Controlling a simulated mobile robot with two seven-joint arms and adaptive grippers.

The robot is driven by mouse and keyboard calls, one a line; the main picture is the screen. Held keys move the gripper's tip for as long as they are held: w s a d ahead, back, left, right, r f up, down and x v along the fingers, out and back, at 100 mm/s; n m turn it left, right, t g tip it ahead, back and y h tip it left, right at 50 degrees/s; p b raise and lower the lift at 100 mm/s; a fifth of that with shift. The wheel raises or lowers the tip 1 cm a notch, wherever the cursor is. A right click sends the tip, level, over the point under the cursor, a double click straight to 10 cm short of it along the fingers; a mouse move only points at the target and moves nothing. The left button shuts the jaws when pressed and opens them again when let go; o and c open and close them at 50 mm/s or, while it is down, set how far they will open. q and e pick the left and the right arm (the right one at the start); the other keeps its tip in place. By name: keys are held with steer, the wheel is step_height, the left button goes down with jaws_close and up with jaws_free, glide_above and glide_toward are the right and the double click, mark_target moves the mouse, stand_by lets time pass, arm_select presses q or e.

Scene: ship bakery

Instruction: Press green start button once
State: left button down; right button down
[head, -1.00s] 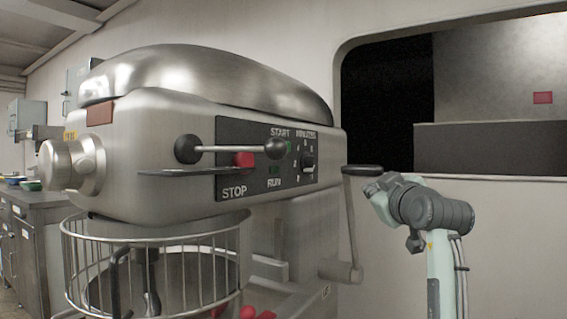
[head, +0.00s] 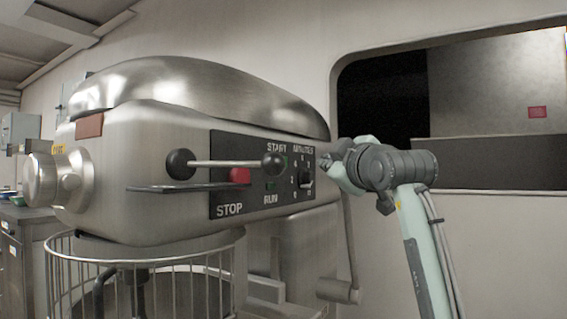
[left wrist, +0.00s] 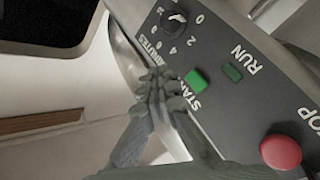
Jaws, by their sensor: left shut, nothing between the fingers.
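The green start button (left wrist: 196,80) sits by the START label on the mixer's dark control panel (left wrist: 235,95) in the left wrist view. In the head view a sliver of the green button (head: 285,161) shows beside the black lever knob, which hides part of it. My left gripper (head: 328,160) is at the panel's right edge, by the minutes dial. Its fingers (left wrist: 163,82) are shut and empty, close beside the green button in the left wrist view. I cannot tell whether they touch the panel. My right gripper is not in view.
The red stop button (left wrist: 281,152) and dark green run light (left wrist: 232,72) share the panel. A lever with a black knob (head: 273,161) juts out in front of it. The minutes dial (head: 306,178) is near my fingers. The wire bowl guard (head: 140,264) is below.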

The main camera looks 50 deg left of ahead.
arm_select(q)
steer(key=s+a, duration=0.2)
steer(key=a, duration=0.4)
steer(key=shift+a+p, duration=0.2)
steer(key=shift+p, duration=0.1)
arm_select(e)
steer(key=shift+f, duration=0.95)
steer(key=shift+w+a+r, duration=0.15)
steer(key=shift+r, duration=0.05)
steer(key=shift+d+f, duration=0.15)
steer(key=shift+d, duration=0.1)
arm_select(q)
steer(key=shift+s+a, duration=0.2)
steer(key=shift+a, duration=0.2)
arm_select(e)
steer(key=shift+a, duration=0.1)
